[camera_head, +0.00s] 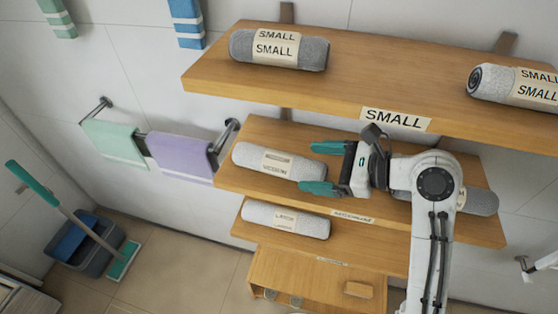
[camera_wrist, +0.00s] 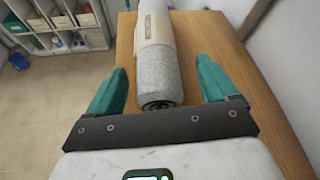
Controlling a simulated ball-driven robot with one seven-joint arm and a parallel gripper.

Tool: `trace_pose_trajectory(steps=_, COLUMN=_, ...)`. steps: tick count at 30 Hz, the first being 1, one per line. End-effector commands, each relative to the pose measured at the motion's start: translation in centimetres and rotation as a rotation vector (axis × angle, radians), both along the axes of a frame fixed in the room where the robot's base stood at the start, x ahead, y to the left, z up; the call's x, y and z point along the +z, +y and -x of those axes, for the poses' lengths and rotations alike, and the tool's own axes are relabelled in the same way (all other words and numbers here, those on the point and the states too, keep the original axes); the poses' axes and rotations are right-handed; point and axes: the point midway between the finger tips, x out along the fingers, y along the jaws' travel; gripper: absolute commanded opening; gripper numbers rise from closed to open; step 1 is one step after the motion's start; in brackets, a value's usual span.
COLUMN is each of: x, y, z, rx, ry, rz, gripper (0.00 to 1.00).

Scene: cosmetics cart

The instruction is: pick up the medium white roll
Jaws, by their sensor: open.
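The medium white roll (camera_head: 277,161) lies on the left part of the middle shelf (camera_head: 353,216), with a cream band around it. In the wrist view the roll (camera_wrist: 160,75) points end-on toward my gripper, its near end between the two teal fingers. My gripper (camera_head: 326,169) is open, its fingers (camera_wrist: 163,85) spread to either side of the roll with gaps on both sides. In the head view the fingertips are close to the roll's right end. I cannot tell whether they touch it.
The upper shelf (camera_head: 350,65) with small grey rolls (camera_head: 279,50) overhangs the middle shelf. A lower shelf (camera_head: 375,245) holds another white roll (camera_head: 286,219). A grey roll (camera_head: 480,201) lies behind my arm on the right. Towels (camera_head: 181,154) hang at left.

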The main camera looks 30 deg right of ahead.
Motion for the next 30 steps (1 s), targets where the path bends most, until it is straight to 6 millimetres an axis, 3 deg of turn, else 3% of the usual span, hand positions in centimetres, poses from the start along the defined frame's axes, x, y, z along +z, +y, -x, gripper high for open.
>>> trace_pose_trajectory(steps=6, x=-0.9, y=2.1, z=-2.1, rx=0.002, ry=0.002, rz=-0.001, gripper=0.86)
trace_pose_trajectory(steps=17, x=-1.3, y=2.5, z=-2.7, rx=0.0, ry=-0.001, rz=0.001, gripper=0.85)
trace_pose_trajectory(steps=30, x=-1.2, y=2.5, z=-2.7, rx=0.0, ry=0.0, rz=0.0, gripper=0.43)
